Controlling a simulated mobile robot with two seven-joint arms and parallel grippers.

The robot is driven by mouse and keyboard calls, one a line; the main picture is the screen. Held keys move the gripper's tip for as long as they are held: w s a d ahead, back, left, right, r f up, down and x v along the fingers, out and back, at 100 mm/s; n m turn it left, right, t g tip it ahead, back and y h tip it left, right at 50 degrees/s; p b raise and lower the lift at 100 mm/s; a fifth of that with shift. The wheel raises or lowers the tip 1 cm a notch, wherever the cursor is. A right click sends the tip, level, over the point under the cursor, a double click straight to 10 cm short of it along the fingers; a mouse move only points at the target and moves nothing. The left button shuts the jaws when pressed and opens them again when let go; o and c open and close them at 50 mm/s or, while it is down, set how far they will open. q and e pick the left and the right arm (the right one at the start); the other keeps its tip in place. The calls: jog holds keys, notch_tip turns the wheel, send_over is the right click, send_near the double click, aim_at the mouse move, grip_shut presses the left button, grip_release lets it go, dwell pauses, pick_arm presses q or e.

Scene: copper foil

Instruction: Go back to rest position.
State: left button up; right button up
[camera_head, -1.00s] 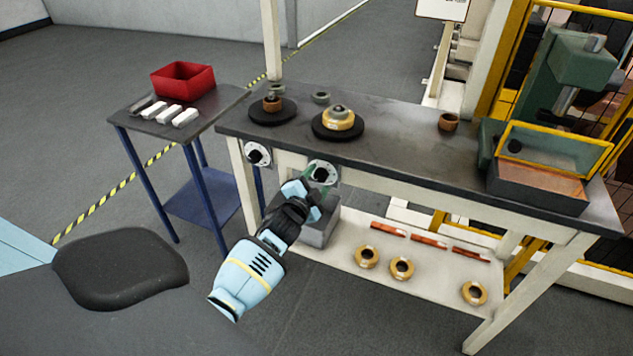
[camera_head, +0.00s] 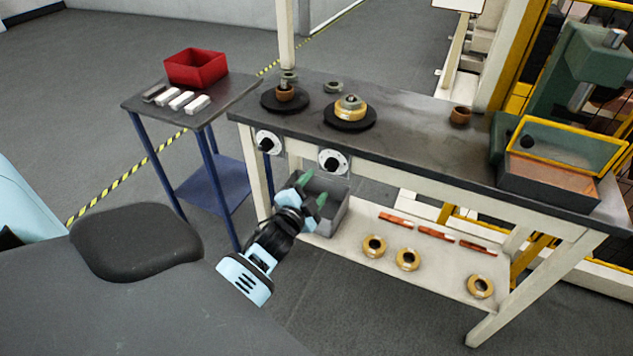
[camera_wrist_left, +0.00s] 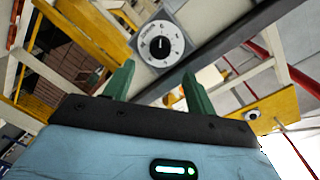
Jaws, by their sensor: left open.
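My left gripper (camera_head: 313,191) is open and empty in the head view, with its green fingertips apart. It is in front of the workbench (camera_head: 400,148), below the tabletop edge and in front of a grey bin (camera_head: 331,212). In the left wrist view, the two green fingers of the left gripper (camera_wrist_left: 158,85) stand apart with nothing between them. A round dial (camera_wrist_left: 160,44) on a plate shows beyond them; a dial (camera_head: 333,161) is also on the bench front in the head view. My right gripper is not in view.
A small table (camera_head: 235,92) with a red box (camera_head: 196,68) stands at the left. The bench carries two dark round plates, copper-coloured parts and a green machine (camera_head: 570,85). Several rolls and bars lie on the lower shelf (camera_head: 345,246). Floor at the front left is clear.

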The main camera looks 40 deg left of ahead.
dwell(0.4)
pick_arm(q)
jog(key=s+d+f+n+g+h+p, duration=0.2)
jog(key=s+d, duration=0.4)
jog(key=s, duration=0.7)
jog(key=s+d+f+n+g+h+p, duration=0.1)
jog(key=s+d, duration=0.5)
jog(key=s, duration=0.6)
jog(key=s+d+f+n+g+h+p, duration=0.2)
jog(key=s+d+f+g+p, duration=0.3)
jog(key=s, duration=0.8)
jog(key=shift+s+d+n+h, duration=0.35)
jog(key=shift+d+n, duration=0.15)
jog(key=shift+n, duration=0.3)
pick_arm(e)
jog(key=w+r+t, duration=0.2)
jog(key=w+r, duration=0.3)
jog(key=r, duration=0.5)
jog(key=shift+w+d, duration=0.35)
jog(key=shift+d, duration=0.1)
